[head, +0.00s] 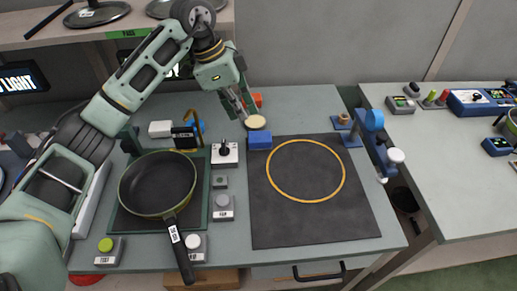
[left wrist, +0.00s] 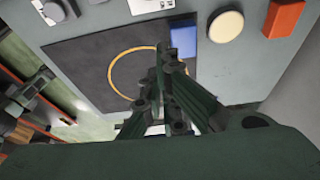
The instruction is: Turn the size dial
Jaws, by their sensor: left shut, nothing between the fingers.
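No label that I can read says size, so I cannot tell for sure which control is the size dial. A white box with a black knob (head: 224,153) stands between the pan and the dark mat. A cream round disc (head: 255,122) lies behind the mat and also shows in the left wrist view (left wrist: 226,26). My left gripper (head: 242,114) is shut and empty, reaching down close to the cream disc's left side in the head view. Its closed fingers also show in the left wrist view (left wrist: 164,56). My right gripper is not in view.
A black pan (head: 158,184) sits on a green-edged plate. The dark mat (head: 312,224) has a yellow ring and is otherwise empty. A blue block (head: 260,141) is at its back left corner, an orange block (head: 257,99) behind. Small button boxes (head: 222,208) stand beside the pan.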

